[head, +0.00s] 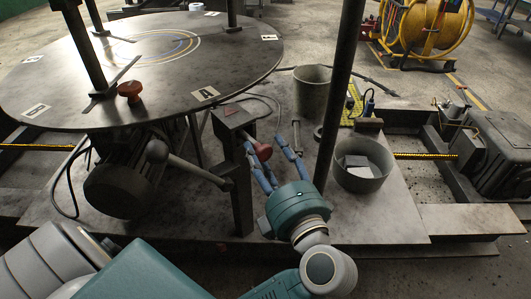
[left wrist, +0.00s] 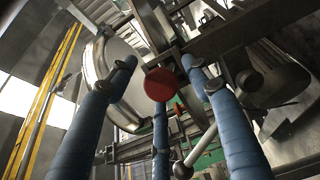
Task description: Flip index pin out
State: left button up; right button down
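The index pin shows as a dark red knob (head: 263,152) on a grey metal bracket post (head: 240,180) under the near edge of the round turntable (head: 170,100). The knob also shows in the left wrist view (left wrist: 160,85) as a round red face. My left gripper (head: 265,146) has blue fingers spread apart around the knob. In the left wrist view its fingertips (left wrist: 160,72) stand to both sides of the knob and below it, with gaps visible at the sides. Whether the lower finger touches it I cannot tell. My right gripper is in neither view.
A dark upright post (head: 340,95) stands right of my gripper. A grey bucket (head: 311,95) and a round bin (head: 364,180) stand on the base plate. A motor (head: 120,185) is under the turntable.

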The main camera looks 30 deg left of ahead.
pick_arm(q)
jog(key=shift+s+d, duration=0.25)
jog(key=v, duration=0.6)
jog(key=shift+s+d, duration=0.25)
jog(key=shift+d, duration=0.05)
